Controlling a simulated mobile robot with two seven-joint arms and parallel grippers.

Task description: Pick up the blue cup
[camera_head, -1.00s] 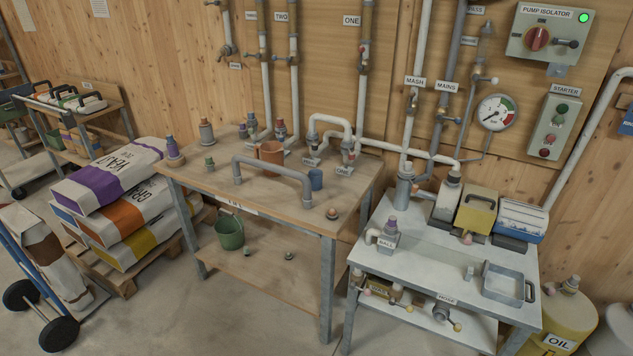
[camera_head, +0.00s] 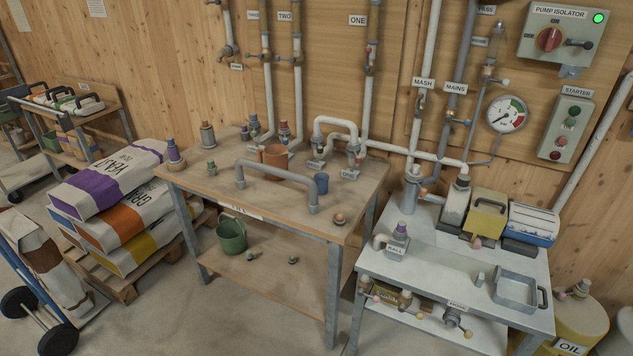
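The blue cup (camera_head: 321,183) is small and stands upright on the wooden-topped workbench (camera_head: 225,195), right of the middle. It is just behind the right end of a grey bent pipe (camera_head: 275,166) that arches over the front of the bench. The pipe's right leg stands close to the cup's left side. A larger brown-orange cup-like pot (camera_head: 275,157) stands to its left behind the pipe. Neither of my grippers shows in the head view.
Pipes and valve fittings (camera_head: 340,140) rise behind the cup. A small fitting (camera_head: 339,219) sits near the bench's front right corner. A green bucket (camera_head: 231,236) is on the lower shelf. A grey metal table (camera_head: 445,275) stands right; stacked sacks (camera_head: 115,205) stand left.

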